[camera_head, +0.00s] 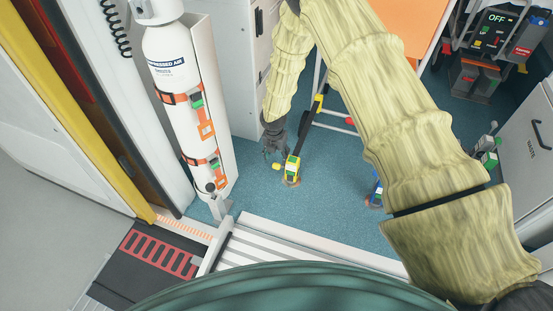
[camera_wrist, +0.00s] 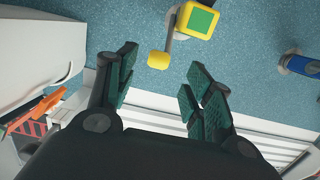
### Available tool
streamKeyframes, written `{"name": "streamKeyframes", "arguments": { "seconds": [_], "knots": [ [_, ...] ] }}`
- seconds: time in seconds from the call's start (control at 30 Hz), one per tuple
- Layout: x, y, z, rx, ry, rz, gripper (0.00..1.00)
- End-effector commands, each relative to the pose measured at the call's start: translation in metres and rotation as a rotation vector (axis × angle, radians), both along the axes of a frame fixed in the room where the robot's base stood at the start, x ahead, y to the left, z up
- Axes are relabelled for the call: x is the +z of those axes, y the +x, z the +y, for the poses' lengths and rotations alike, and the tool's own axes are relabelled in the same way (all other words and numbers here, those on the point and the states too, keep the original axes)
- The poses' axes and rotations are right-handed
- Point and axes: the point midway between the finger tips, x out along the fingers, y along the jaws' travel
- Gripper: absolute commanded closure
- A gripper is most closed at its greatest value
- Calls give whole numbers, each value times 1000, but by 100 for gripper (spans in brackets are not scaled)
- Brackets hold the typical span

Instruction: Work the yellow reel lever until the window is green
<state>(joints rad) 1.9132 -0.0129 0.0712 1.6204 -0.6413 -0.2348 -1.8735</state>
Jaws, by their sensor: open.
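The yellow reel (camera_head: 292,173) stands on the blue floor, with a dark strap running up from it. Its window (camera_wrist: 201,20) shows green in the wrist view. The yellow-knobbed lever (camera_wrist: 159,60) sticks out from the reel's side on a grey arm; its knob also shows in the head view (camera_head: 276,166). My gripper (camera_wrist: 157,74) is open and empty. The knob lies just ahead of the gap between the fingertips, and I see no clear contact. In the head view my gripper (camera_head: 275,147) hangs just above and left of the reel, partly blurred against the floor.
A blue reel (camera_head: 376,193) stands to the right, also seen in the wrist view (camera_wrist: 300,65). A white compressed-air cylinder (camera_head: 178,90) with orange straps stands on the left. The pale ramp edge (camera_head: 300,241) lies in front. Blue floor around the yellow reel is mostly clear.

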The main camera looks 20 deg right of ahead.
Motion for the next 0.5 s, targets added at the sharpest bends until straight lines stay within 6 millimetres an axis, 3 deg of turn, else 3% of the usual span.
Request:
{"name": "streamKeyframes", "arguments": {
  "seconds": [0.2, 0.5],
  "knots": [
    [30, -3, 2, 1, 1, 0, 48],
    [46, -6, 4, 0, 1, 1, 48]
  ]
}}
